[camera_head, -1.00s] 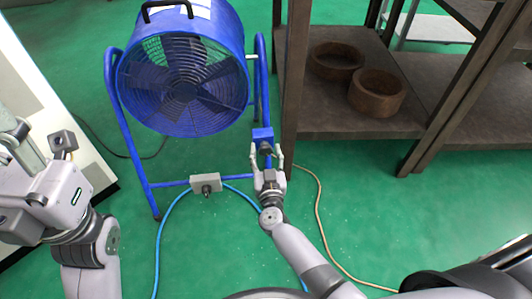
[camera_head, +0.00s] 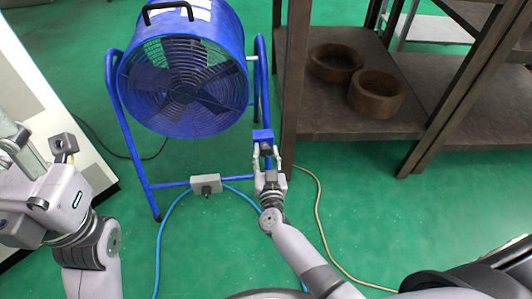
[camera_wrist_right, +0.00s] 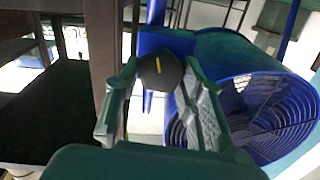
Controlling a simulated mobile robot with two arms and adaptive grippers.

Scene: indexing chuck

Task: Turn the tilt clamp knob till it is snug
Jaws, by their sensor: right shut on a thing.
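The tilt clamp knob (camera_wrist_right: 160,72) is dark and round with a yellow mark, on a blue bracket (camera_head: 262,135) at the right leg of the blue fan's stand. My right gripper (camera_head: 267,154) is shut on the knob, with one finger on each side of it in the right wrist view. The knob is small and partly hidden by the fingers in the head view. The blue fan (camera_head: 184,92) stands upright to the left of the gripper. My left gripper (camera_head: 20,150) is at the left edge, away from the fan; its fingers do not show clearly.
A grey box (camera_head: 205,186) is on the stand's lower bar, with a blue hose (camera_head: 160,240) running on the green floor. A tan cable (camera_head: 322,225) lies on the floor.

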